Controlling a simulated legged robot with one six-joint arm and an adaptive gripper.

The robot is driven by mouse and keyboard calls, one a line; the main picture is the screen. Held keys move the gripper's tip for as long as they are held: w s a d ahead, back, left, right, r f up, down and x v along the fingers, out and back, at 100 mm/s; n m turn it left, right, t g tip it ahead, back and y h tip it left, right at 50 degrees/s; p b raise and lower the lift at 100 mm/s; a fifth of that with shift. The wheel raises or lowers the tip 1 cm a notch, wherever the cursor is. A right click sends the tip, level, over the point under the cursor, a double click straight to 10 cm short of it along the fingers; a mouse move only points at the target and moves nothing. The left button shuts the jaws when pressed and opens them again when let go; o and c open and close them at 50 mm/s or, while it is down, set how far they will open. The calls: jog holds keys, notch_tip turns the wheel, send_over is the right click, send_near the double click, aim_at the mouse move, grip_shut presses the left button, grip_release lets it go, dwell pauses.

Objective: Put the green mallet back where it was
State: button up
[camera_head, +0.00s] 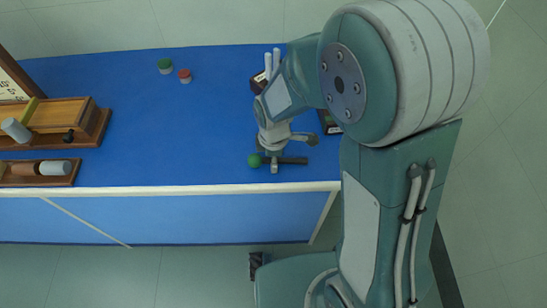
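The green mallet lies on the blue bench near its front edge. Its round green head (254,160) is at the left and its dark handle (294,160) points right. My gripper (293,155) is directly over the mallet, pointing down. Its fingers look spread, one crossing in front of the mallet beside the head and the other reaching out to the right behind the handle. The gripper partly covers the mallet between head and handle. I cannot tell whether a finger touches it.
The blue bench (140,110) is clear in the middle. A green-topped (165,66) and a red-topped container (184,76) stand at the back. Wooden trays (90,138) with grey and brown cylinders are at left. White cylinders (272,62) and a dark box (328,122) stand near my arm.

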notch_tip(320, 180, up, 12)
jog(key=s+d+r+m+t, duration=0.5)
jog(key=s+d+r+m, duration=0.6)
jog(key=m, duration=0.6)
jog(key=shift+s+d+r+m+t, duration=0.15)
jog(key=shift+s+d+m+t, duration=0.15)
jog(key=shift+s+d, duration=0.45)
jog(key=shift+s+a, duration=0.1)
jog(key=shift+s, duration=0.05)
